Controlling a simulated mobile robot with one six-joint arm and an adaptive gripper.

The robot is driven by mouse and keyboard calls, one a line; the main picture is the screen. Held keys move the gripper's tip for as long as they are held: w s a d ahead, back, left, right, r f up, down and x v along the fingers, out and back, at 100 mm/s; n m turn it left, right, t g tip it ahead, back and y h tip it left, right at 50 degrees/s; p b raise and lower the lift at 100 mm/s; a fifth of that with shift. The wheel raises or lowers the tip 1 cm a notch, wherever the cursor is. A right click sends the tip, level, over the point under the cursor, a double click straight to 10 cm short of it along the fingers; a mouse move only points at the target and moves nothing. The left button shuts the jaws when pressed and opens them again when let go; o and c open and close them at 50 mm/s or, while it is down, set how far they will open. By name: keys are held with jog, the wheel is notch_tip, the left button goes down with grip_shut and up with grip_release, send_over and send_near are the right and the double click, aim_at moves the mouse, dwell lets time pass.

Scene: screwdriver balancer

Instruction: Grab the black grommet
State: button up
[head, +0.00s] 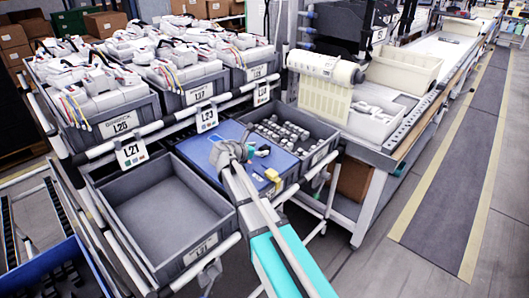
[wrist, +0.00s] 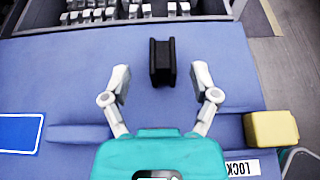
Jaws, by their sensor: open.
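The black grommet (wrist: 162,62) lies on the blue surface (wrist: 60,75) in the wrist view, near the top middle. It looks like a short dark spool. My gripper (wrist: 162,80) is open, with one finger on each side of the view and the grommet centred just ahead of the gap between the fingertips. No contact with the grommet shows. In the head view my gripper (head: 232,150) is over the blue surface, and I cannot make out the grommet there.
A yellow block (wrist: 271,130) is at the right of the blue surface. A grey bin (head: 318,134) of several small metallic parts lies beyond. An empty grey bin (head: 130,208) stands to the left. Bins of white tools (head: 105,104) stand behind.

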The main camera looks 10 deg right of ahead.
aim_at(262, 148)
jog(key=shift+b+x, duration=0.75)
jog(key=shift+x, duration=1.55)
jog(key=shift+s, duration=0.15)
jog(key=c, duration=1)
